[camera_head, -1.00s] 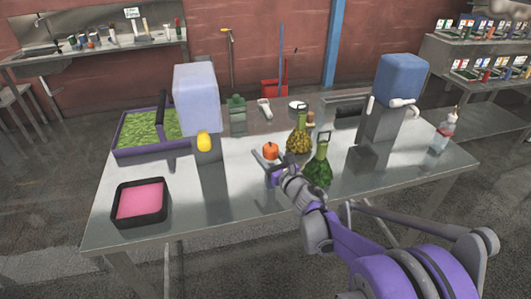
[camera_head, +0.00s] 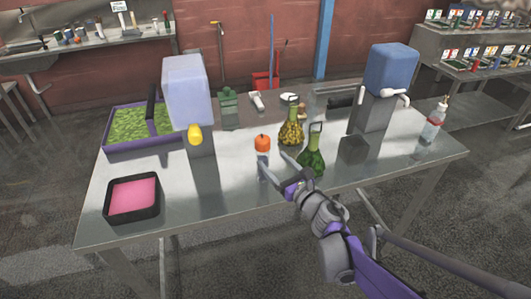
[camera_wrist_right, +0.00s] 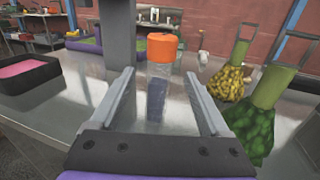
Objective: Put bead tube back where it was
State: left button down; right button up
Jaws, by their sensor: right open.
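The bead tube (camera_head: 262,156), a clear tube with an orange cap, stands upright on the metal table near its middle. In the right wrist view, the tube (camera_wrist_right: 158,88) shows between the two finger lines, its lower part looking dark. My right gripper (camera_head: 273,163) is open, its fingertips low by the tube on the near right side. In the wrist view the open fingers (camera_wrist_right: 159,75) have gaps on both sides of the tube. Whether the tube is between the tips or just beyond them I cannot tell. My left gripper is not in view.
A green flask (camera_head: 312,160) stands close right of my right gripper, with a yellow-beaded flask (camera_head: 291,134) behind it. A blue-topped dispenser (camera_head: 187,92) stands left, another (camera_head: 390,70) right. A black tray with pink filling (camera_head: 108,210) sits front left. The table's front middle is clear.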

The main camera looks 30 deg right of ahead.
jog(key=s+a+f+n+g, duration=0.6)
jog(key=s+n, duration=0.5)
jog(key=n, duration=0.7)
jog(key=s+a+f+n+g, duration=0.7)
jog(key=s+a+f+n, duration=0.2)
jog(key=n, duration=0.8)
jog(key=s, duration=0.2)
jog(key=shift+s+n, duration=0.4)
